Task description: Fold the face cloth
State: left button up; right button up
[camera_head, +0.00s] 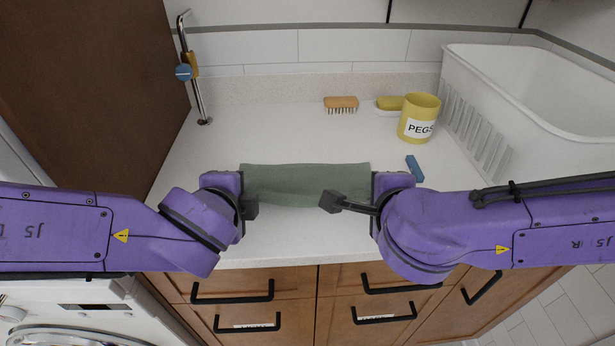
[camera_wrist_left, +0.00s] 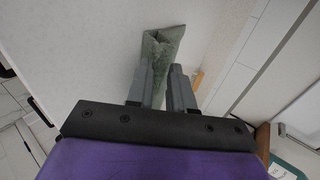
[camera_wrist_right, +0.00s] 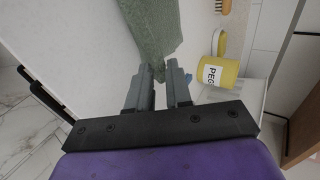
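The face cloth (camera_head: 300,183) is a muted green strip, wider than deep, near the front of the white counter in the head view. My left gripper (camera_head: 246,200) is at its left end and my right gripper (camera_head: 350,203) at its right end. In the left wrist view the cloth (camera_wrist_left: 160,47) runs down between the fingers (camera_wrist_left: 163,85). In the right wrist view the cloth (camera_wrist_right: 153,32) narrows to a pinched corner between the fingertips (camera_wrist_right: 160,75). Both grippers look shut on it. The cloth's ends are partly hidden by my grippers.
A yellow peg pot (camera_head: 418,118), a sponge on a dish (camera_head: 389,103) and a wooden brush (camera_head: 341,103) stand behind the cloth. A blue peg (camera_head: 414,168) lies right of it. A white basket (camera_head: 480,110) fills the right; a metal stand (camera_head: 197,90) is back left.

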pick_arm(q)
jog(key=o, duration=0.3)
pick_arm(e)
jog(key=o, duration=0.4)
pick_arm(q)
jog(key=shift+o, duration=0.2)
jog(key=shift+s+r, duration=0.1)
jog(key=shift+r, duration=0.25)
pick_arm(e)
jog(key=shift+s+r, duration=0.1)
jog(key=shift+r, duration=0.25)
pick_arm(q)
jog(key=s+r, duration=0.6)
jog(key=r, duration=0.2)
jog(key=shift+r, duration=0.2)
pick_arm(e)
jog(key=s+r, duration=0.4)
jog(key=r, duration=0.1)
jog(key=s+r, duration=0.2)
jog(key=r, duration=0.1)
jog(key=shift+r, duration=0.2)
pick_arm(q)
jog(key=shift+w, duration=0.1)
pick_arm(e)
jog(key=shift+w, duration=0.1)
